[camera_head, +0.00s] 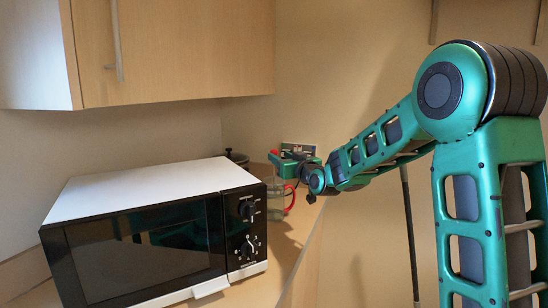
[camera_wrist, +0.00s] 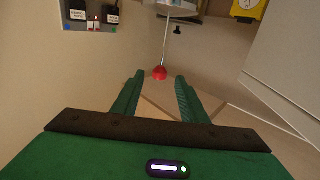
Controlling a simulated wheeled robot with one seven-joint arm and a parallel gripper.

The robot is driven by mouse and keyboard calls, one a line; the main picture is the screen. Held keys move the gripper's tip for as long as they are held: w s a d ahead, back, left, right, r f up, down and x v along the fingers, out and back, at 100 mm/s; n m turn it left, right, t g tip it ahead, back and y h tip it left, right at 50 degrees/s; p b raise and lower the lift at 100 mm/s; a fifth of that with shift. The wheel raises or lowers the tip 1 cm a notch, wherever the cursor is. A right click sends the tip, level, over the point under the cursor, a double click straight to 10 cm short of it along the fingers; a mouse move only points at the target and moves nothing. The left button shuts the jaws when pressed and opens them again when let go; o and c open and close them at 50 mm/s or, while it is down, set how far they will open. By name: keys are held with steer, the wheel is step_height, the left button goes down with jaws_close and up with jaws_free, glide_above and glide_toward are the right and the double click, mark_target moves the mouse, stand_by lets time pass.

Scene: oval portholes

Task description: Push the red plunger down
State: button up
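The red plunger shows in the wrist view as a small rounded red knob (camera_wrist: 159,73) on a thin pale rod. The rod runs up the picture towards a pale object at the top edge. My gripper (camera_wrist: 160,78) is open, with its two green fingers on either side of the knob. I cannot tell whether the fingers touch it. In the head view my gripper (camera_head: 284,161) is at the back corner of the counter, above a clear glass vessel (camera_head: 275,188) with a red handle (camera_head: 291,199). A bit of red (camera_head: 274,152) shows by the gripper's tip.
A black and white microwave (camera_head: 150,240) stands on the counter, left of the vessel. A wooden cabinet (camera_head: 180,50) hangs above. A dark pot (camera_head: 236,157) stands behind the microwave. A panel (camera_wrist: 92,14) is on the wall; a yellow object (camera_wrist: 248,8) shows at top right.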

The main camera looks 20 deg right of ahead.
mark_target(276, 154)
steer(key=shift+w+a, duration=0.2)
steer(key=shift+w, duration=0.85)
steer(key=shift+w+a, duration=0.15)
steer(key=shift+w, duration=0.85)
steer(key=shift+w+a, duration=0.2)
steer(key=shift+w, duration=0.85)
